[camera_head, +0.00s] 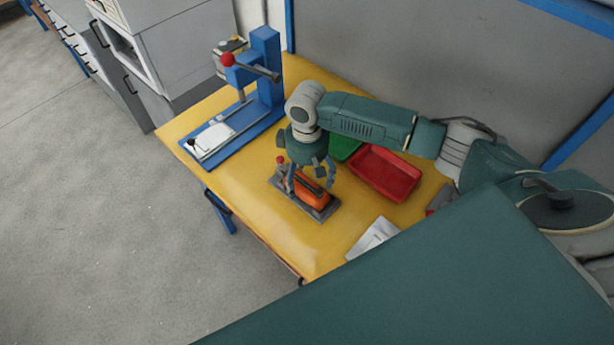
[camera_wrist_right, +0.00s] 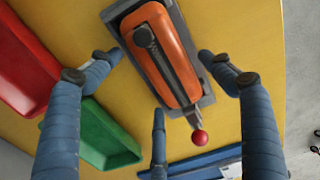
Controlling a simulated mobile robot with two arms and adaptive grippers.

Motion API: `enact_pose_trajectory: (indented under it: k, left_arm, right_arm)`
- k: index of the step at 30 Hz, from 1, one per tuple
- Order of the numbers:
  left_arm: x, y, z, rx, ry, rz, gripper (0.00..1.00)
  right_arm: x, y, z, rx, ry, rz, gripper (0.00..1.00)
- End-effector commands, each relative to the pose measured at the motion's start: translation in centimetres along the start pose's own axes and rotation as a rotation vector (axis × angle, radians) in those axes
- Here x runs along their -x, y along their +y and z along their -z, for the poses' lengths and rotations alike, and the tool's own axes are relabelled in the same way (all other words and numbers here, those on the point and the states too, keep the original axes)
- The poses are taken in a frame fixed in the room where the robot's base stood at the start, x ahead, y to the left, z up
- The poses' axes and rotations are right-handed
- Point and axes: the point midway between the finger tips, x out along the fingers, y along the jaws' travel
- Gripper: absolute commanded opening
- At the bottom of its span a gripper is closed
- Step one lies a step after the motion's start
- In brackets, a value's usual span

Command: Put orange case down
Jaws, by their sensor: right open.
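The orange case (camera_head: 308,191) sits on a grey base plate (camera_head: 322,212) on the yellow table. In the right wrist view the case (camera_wrist_right: 181,38) lies along the plate (camera_wrist_right: 117,13), with a dark bar over its top and a red ball knob (camera_wrist_right: 199,138) at one end. My right gripper (camera_head: 311,178) is over the case, with fingers pointing down. In the right wrist view its blue-grey fingers (camera_wrist_right: 158,68) are spread apart, with gaps between them and the case. Its fingers partly hide the case in the head view. My left gripper is not in view.
A red tray (camera_head: 385,172) and a green tray (camera_head: 343,150) stand right of the gripper. A blue press (camera_head: 267,70) with a red-knobbed lever stands at the back left. Bare table (camera_head: 240,195) is free left of the plate.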

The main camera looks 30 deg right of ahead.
Motion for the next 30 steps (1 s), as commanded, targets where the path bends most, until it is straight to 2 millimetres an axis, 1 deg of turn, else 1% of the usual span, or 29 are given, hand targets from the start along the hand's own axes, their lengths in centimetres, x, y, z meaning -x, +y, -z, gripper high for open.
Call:
enact_pose_trajectory:
  k: [5, 8, 15, 18, 21, 25, 30]
  left_arm:
    - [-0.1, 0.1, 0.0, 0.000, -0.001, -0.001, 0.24]
    - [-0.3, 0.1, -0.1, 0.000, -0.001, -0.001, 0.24]
    - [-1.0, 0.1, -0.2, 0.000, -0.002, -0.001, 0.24]
    - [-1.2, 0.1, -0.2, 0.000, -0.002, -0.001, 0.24]
    - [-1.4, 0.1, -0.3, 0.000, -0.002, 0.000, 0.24]
    - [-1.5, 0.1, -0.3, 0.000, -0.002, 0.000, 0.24]
    - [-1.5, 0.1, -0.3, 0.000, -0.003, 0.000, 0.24]
  right_arm:
    - [0.8, 0.1, 0.2, -0.001, 0.005, 0.000, 0.80]
    - [2.1, 0.0, 0.3, 0.001, 0.007, 0.000, 0.80]
    - [7.3, 0.1, 0.3, 0.000, 0.010, -0.001, 0.80]
    - [9.2, 0.1, 0.3, 0.000, 0.009, -0.001, 0.80]
    - [10.7, 0.0, 0.2, -0.001, 0.008, 0.000, 0.80]
    - [11.9, 0.1, 0.2, -0.001, 0.006, 0.000, 0.80]
    - [12.3, 0.0, 0.1, -0.001, 0.005, 0.001, 0.80]
